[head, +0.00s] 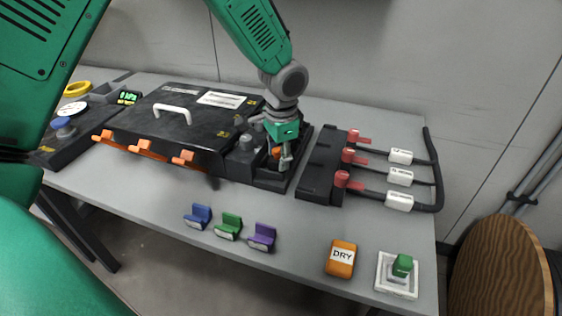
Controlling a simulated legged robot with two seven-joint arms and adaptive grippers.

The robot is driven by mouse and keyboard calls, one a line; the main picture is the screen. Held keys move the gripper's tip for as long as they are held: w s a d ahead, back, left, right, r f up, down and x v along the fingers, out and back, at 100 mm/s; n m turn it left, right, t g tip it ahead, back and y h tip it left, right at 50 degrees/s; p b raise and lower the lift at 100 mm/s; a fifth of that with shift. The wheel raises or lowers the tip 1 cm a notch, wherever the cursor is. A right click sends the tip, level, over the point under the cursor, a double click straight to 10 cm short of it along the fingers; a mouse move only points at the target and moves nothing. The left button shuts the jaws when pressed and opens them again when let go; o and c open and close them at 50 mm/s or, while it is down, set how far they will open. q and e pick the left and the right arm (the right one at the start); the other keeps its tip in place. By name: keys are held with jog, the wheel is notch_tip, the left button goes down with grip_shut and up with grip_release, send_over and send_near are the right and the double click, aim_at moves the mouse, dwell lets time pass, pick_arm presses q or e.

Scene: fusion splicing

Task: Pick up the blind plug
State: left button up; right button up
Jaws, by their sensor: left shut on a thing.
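My left gripper (281,158) reaches down from the upper middle onto the right end of the black equipment box (150,122). Its fingers are shut on a small orange piece (276,152), which looks like the blind plug. The fingers hide much of it, and I cannot tell whether it is still seated in the black socket block (268,180) below. My right gripper is not in view.
A black block (318,178) with red connectors and white-labelled cables stands to the right. Blue (198,216), green (229,226) and purple (262,237) holders, an orange DRY block (341,259) and a white plate (382,283) with a green piece line the front edge.

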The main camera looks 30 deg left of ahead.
aim_at(275, 151)
pick_arm(q)
jog(key=shift+s+a+f, duration=0.1)
jog(key=shift+a+f, duration=0.15)
jog(key=shift+a, duration=0.1)
jog(key=shift+a+r, duration=0.1)
jog(key=shift+r, duration=0.1)
jog(key=r+p, duration=0.1)
jog(key=r, duration=0.7)
jog(key=shift+d+r+p, duration=0.2)
jog(key=shift+r+p, duration=0.15)
jog(key=shift+r, duration=0.25)
jog(key=shift+m+y, duration=0.3)
jog(key=shift+y, duration=0.3)
jog(key=shift+f+b, duration=1.6)
jog(key=shift+f, duration=1.45)
jog(key=shift+s+f+t+b, duration=0.1)
jog(key=shift+f+t+b, duration=0.2)
jog(key=shift+f+b, duration=0.6)
jog(key=shift+f+y, duration=0.3)
jog(key=shift+f, duration=0.1)
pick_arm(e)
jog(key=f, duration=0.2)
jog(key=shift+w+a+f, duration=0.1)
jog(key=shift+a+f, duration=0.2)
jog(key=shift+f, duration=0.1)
pick_arm(q)
jog(key=shift+f, duration=0.45)
jog(key=o, duration=1.3)
